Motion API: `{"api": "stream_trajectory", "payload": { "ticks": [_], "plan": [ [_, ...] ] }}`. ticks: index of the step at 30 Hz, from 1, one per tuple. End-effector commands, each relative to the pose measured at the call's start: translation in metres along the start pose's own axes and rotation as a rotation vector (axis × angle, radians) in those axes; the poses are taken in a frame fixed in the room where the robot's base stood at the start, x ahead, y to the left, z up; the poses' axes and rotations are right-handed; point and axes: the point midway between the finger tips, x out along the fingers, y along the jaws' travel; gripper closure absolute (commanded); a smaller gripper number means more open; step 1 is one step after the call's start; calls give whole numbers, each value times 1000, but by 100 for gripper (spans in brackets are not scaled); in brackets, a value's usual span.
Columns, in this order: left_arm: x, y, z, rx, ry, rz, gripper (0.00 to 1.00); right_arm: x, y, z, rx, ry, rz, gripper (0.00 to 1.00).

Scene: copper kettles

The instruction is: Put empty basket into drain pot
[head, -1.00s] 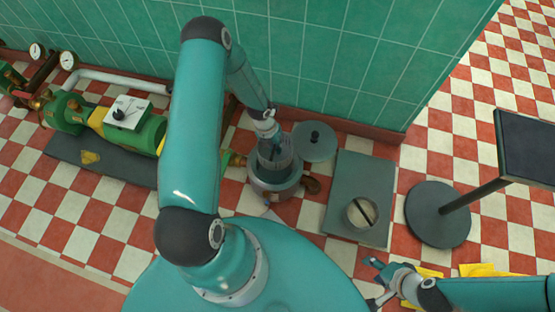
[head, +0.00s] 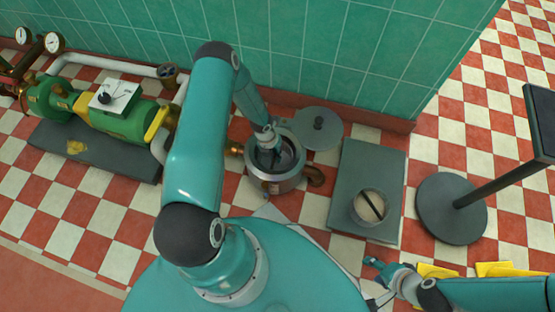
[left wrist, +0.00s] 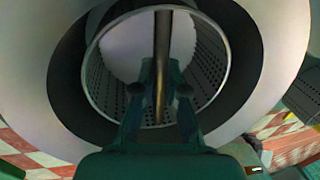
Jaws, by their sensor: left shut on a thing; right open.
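The perforated metal basket (left wrist: 208,62) hangs inside the open mouth of the drain pot (left wrist: 262,90), with a dark ring of space around its rim. A bar handle (left wrist: 162,40) crosses the basket, and my left gripper (left wrist: 158,88) is shut on it. The basket looks empty. In the head view the drain pot (head: 276,187) stands on the floor by the wall, with my left gripper (head: 268,152) over its mouth. I cannot tell whether the basket touches the bottom. My right gripper (head: 376,282) is open and empty at the lower right.
A round grey lid (head: 318,128) with a black knob lies behind the pot. A grey slab (head: 368,160) to the right bears a round vessel (head: 369,208) with a bar across it. A stand (head: 450,210) is further right. Green pump machinery (head: 130,123) is left; the tiled wall is behind.

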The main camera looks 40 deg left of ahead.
Motion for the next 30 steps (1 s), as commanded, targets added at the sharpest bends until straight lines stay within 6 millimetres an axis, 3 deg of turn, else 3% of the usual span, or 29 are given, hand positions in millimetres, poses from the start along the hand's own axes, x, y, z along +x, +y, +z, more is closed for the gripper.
{"api": "stream_trajectory", "payload": {
  "ticks": [11,12,16,26,30],
  "plan": [
    [7,1,1,1,-2,0,100,4,2,0,0,0,0,48],
    [6,1,1,1,-1,0,84,4,1,0,0,0,0,48],
    [6,1,1,1,-1,0,64,3,1,0,0,0,0,48],
    [4,0,1,1,-1,0,64,2,1,0,0,0,0,48],
    [-8,0,1,1,-1,0,64,-6,-2,0,0,0,0,48]
  ]
}}
